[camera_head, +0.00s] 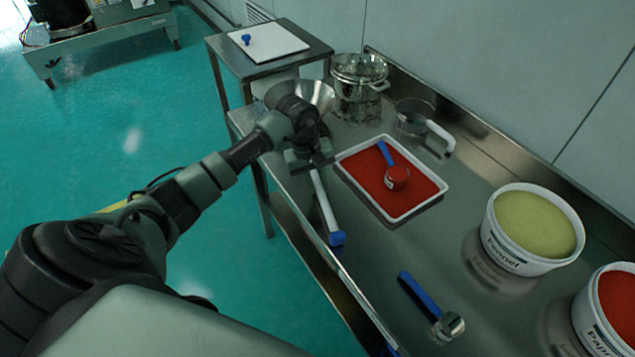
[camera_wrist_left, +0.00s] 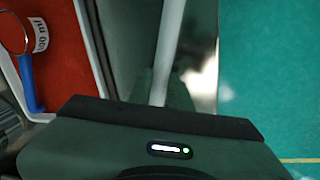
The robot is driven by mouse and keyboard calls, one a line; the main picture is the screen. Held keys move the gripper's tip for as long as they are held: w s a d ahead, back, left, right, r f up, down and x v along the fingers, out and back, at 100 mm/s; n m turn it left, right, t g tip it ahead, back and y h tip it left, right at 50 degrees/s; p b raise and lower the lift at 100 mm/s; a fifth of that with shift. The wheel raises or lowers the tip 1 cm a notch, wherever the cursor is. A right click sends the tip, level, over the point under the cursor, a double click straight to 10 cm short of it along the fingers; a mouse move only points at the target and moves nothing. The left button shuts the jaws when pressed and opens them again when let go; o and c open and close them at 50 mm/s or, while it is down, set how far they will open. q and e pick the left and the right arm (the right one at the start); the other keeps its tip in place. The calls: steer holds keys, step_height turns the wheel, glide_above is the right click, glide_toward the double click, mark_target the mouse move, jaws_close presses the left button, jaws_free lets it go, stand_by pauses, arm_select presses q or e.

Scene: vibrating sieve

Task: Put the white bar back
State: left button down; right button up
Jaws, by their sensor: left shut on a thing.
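The white bar (camera_head: 323,202) has a blue end piece (camera_head: 337,239) and lies along the front edge of the steel table, pointing toward me. I cannot tell if it touches the table. My left gripper (camera_head: 309,163) is shut on the bar near its far end, beside the tray. In the left wrist view the bar (camera_wrist_left: 169,45) runs up from my gripper (camera_wrist_left: 158,98), and the blue end is out of frame. The bar's far end is hidden by my gripper. My right gripper is not in view.
A white tray (camera_head: 345,171) of red powder holds a blue-handled scoop (camera_head: 397,177). A tub of yellow-green powder (camera_head: 513,258) and a blue-handled tool (camera_head: 420,293) lie right. A small table (camera_head: 318,47) is beyond.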

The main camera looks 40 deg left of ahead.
arm_select(q)
steer(key=shift+f, duration=0.1)
steer(key=c, duration=0.7)
jaws_free()
steer(key=shift+r+p, duration=1.6)
steer(key=shift+r, duration=1.95)
